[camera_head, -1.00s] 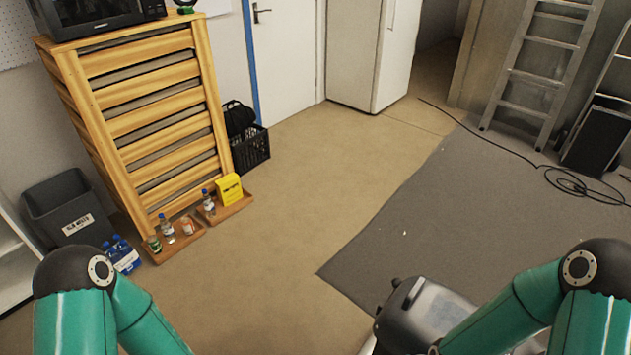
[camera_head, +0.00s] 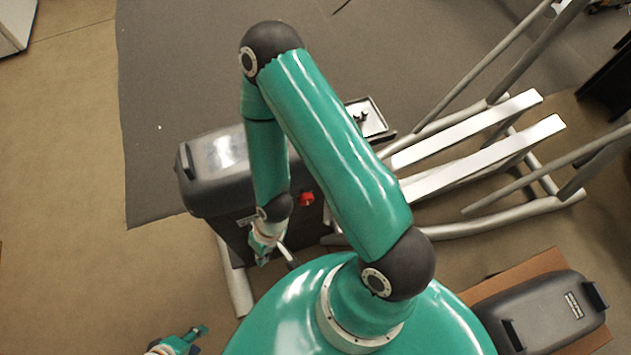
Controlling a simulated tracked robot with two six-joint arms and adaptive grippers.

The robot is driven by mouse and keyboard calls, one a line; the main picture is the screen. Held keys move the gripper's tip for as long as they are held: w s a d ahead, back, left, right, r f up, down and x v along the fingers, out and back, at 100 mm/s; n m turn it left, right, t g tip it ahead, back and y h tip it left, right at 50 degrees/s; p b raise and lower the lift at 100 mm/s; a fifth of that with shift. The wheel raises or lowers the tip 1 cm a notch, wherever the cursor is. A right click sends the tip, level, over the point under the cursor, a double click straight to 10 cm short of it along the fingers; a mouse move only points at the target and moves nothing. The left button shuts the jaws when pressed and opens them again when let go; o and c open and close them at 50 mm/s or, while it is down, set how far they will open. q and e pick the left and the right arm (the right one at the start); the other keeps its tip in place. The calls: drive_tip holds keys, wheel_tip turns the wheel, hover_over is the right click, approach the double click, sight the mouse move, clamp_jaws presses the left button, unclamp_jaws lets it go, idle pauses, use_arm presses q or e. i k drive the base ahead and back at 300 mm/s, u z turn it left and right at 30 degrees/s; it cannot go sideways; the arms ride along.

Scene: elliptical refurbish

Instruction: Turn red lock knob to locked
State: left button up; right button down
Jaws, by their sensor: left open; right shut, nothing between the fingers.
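The red lock knob (camera_head: 307,199) shows on the dark body of the elliptical machine (camera_head: 213,178), just right of my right forearm. Which way the knob is turned is too small to tell. My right gripper (camera_head: 264,256) hangs beside the machine's near side, below and left of the knob and apart from it. It is shut and holds nothing. My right arm crosses the picture and hides part of the machine. My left gripper (camera_head: 197,333) is at the bottom edge, left of my body, open and empty, away from the knob.
A metal tray with small dark parts (camera_head: 368,117) sits on the machine behind my arm. Pale rails (camera_head: 480,155) and grey tubes extend right. A black cover (camera_head: 545,310) lies on brown board at lower right. The floor at left is clear.

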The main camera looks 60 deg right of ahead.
sight(305, 199)
drive_tip(key=z, duration=0.75)
drive_tip(key=k, duration=1.3)
drive_tip(key=z, duration=0.4)
drive_tip(key=i, duration=1)
drive_tip(key=k, duration=0.6)
